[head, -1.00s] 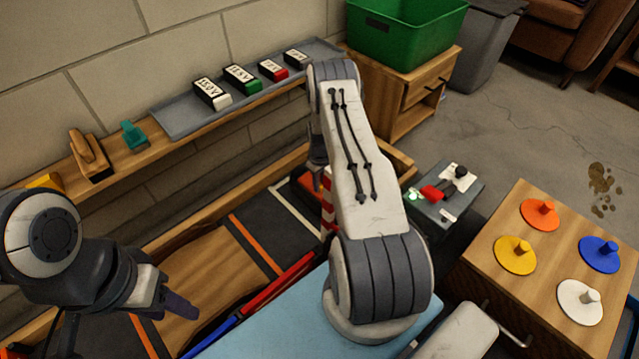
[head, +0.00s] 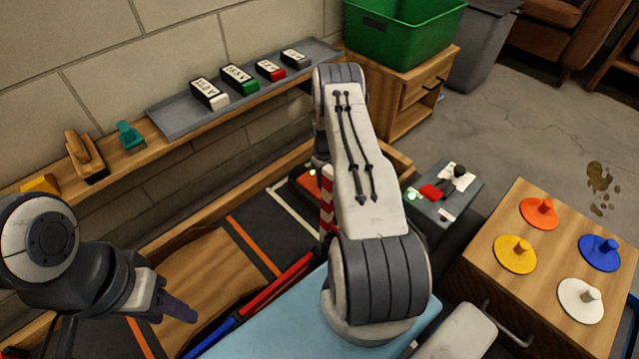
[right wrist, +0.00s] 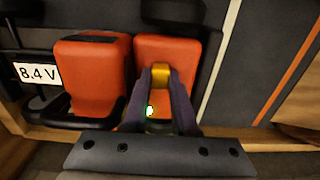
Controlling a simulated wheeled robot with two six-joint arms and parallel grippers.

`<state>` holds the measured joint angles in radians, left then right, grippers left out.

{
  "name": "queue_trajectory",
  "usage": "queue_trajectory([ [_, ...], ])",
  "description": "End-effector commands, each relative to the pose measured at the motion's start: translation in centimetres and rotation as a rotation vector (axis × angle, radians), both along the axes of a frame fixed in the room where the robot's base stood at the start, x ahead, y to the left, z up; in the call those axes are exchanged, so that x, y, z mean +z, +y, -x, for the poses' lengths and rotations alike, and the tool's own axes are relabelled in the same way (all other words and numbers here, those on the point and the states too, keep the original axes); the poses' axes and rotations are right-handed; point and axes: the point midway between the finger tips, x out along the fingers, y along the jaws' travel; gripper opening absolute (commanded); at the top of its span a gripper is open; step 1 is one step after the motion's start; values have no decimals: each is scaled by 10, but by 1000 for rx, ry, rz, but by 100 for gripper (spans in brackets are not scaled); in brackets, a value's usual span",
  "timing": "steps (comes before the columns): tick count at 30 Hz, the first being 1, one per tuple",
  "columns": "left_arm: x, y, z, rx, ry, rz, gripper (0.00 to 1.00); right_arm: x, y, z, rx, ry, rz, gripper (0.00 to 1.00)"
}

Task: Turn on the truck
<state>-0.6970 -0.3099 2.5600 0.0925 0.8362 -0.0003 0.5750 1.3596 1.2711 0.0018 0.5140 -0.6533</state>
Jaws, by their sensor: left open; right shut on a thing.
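Two orange blocks in a dark frame show in the right wrist view, a left one (right wrist: 88,85) and a right one (right wrist: 150,50). I cannot tell for certain if they are part of the truck. A gold piece (right wrist: 160,76) on the right block is between the fingers of my right gripper (right wrist: 160,80), which is shut on it. A green light (right wrist: 150,110) glows just below. In the head view the orange body (head: 306,183) is partly hidden by my right arm. My left gripper (head: 172,302) is open and empty above the track at left.
A white "8.4 V" label (right wrist: 38,73) is left of the blocks. A controller-like box (head: 440,195) with a red part stands right of my right arm. A shelf tray (head: 180,118) holds several labelled blocks. A wooden cabinet (head: 500,285) bears coloured discs.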

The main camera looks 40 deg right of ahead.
Motion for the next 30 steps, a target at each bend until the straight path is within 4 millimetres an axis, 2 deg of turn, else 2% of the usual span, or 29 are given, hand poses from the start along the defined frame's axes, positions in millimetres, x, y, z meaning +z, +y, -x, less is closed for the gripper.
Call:
queue_trajectory([
  [5, 0, 0, 0, 0, 0, 0, 50, 1, -2, 0, 1, -3, 4, 0],
  [6, 0, 0, 0, 0, 0, 0, 50, 1, -2, 0, 1, -3, 4, 41],
  [7, 1, 0, 0, 0, 0, 0, 50, 1, -2, 0, 1, -3, 4, 53],
  [8, 1, 0, 0, 0, 0, 0, 50, 1, -2, 0, 1, -3, 4, 57],
  [16, 1, 0, 0, 0, 0, 0, 50, 1, 0, -1, 2, -2, 3, 57],
  [19, 5, 0, 0, 0, 0, 0, 50, 7, 0, -1, 2, -2, 3, 57],
  [30, 47, 0, 0, 0, 0, 0, 50, 77, -1, -1, 2, -4, 4, 57],
])
